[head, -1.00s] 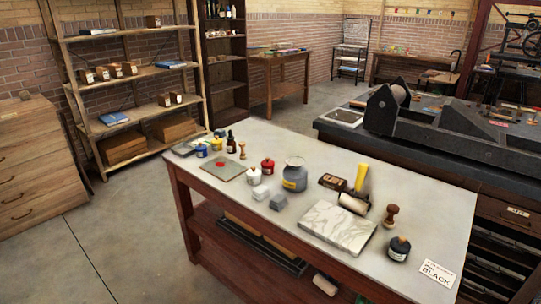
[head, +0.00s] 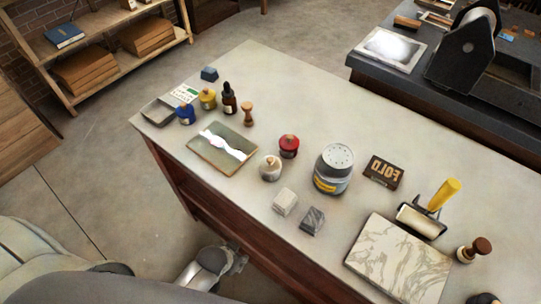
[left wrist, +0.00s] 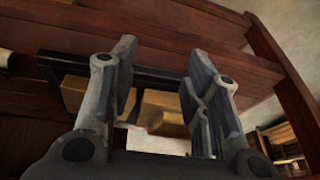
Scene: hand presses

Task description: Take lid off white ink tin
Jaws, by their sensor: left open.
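The white ink tin (head: 270,170) stands upright on the table among other tins, with a wooden-knobbed lid on top. A red tin (head: 289,147) stands just behind it, and a pale stone block (head: 285,201) is in front of it. My left gripper (head: 236,261) is low beside the table's front edge, below the tabletop and apart from the tin. In the left wrist view its fingers (left wrist: 162,75) are spread with nothing between them, facing the table's underside frame. The tin does not show in that view. My right gripper is not in view.
On the table (head: 265,75) are a large grey jar (head: 333,170), a green plate (head: 222,148), a dark stone block (head: 312,220), a marble slab (head: 400,259) and a yellow-handled roller (head: 442,195). Yellowish packages (left wrist: 165,110) sit on the lower shelf. The table's back middle is clear.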

